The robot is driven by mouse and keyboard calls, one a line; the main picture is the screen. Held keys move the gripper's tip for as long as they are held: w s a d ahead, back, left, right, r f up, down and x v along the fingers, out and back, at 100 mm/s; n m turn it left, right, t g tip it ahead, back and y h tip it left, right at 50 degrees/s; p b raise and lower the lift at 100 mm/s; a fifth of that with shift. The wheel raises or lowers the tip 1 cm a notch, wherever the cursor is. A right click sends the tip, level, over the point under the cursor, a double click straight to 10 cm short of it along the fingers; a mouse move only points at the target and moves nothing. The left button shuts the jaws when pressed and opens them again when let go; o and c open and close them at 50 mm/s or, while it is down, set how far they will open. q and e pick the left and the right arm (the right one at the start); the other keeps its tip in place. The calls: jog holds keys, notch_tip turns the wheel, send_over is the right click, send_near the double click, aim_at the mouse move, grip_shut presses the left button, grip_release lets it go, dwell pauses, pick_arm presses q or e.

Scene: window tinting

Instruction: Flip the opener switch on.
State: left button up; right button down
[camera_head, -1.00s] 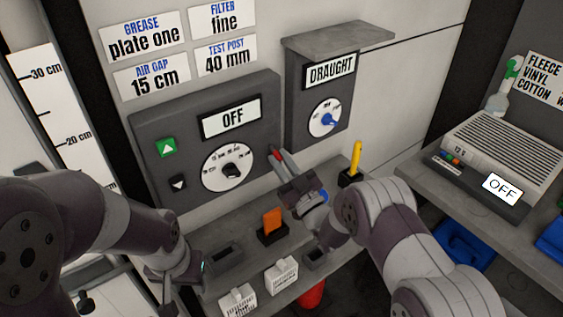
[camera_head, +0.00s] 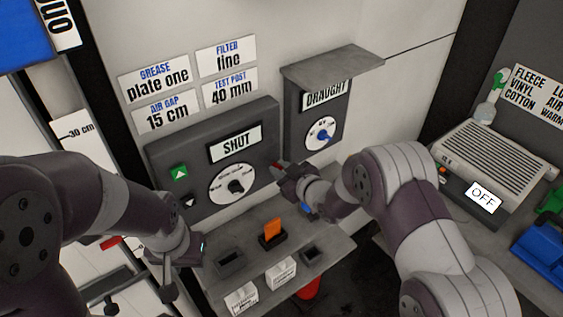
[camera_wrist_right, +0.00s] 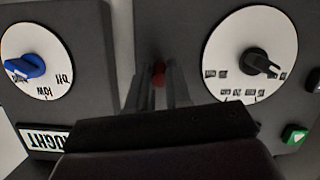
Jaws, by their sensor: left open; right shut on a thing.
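The grey opener panel (camera_head: 268,128) is on the wall, and its display (camera_head: 235,143) reads SHUT. It carries a black-pointer dial (camera_head: 235,186), a green up button (camera_head: 179,172) and a black down button (camera_head: 189,202). The red-tipped opener switch (camera_wrist_right: 158,76) shows between the fingers of my right gripper (camera_wrist_right: 160,88) in the wrist view; most of its lever is hidden. In the head view my right gripper (camera_head: 282,172) is at the panel's lower right edge, shut on the switch. My left gripper (camera_head: 186,262) is open and empty, low at the left of the shelf.
A DRAUGHT box (camera_head: 305,124) with a blue knob (camera_head: 321,136) is right of the panel. The shelf below holds an orange piece (camera_head: 274,232) in a black holder and white labelled blocks (camera_head: 281,272). A grey unit reading OFF (camera_head: 500,162) stands on the right bench.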

pick_arm(q)
jog(key=shift+r+p, duration=1.3)
jog(key=shift+r, duration=0.45)
pick_arm(e)
jog(key=shift+w+a+r+g+h, duration=0.15)
jog(key=shift+r+g+h, duration=0.4)
jog(key=shift+g, duration=0.35)
jog(key=c, duration=1.1)
grip_release()
jog(key=shift+o, duration=0.2)
jog(key=shift+s+d+r, duration=0.1)
jog(key=shift+s+d, duration=0.1)
pick_arm(q)
notch_tip(320, 180, down, 3)
jog(key=b, duration=0.2)
jog(key=shift+r+b, duration=0.2)
jog(key=shift+b, duration=0.1)
pick_arm(e)
jog(key=v, duration=1.2)
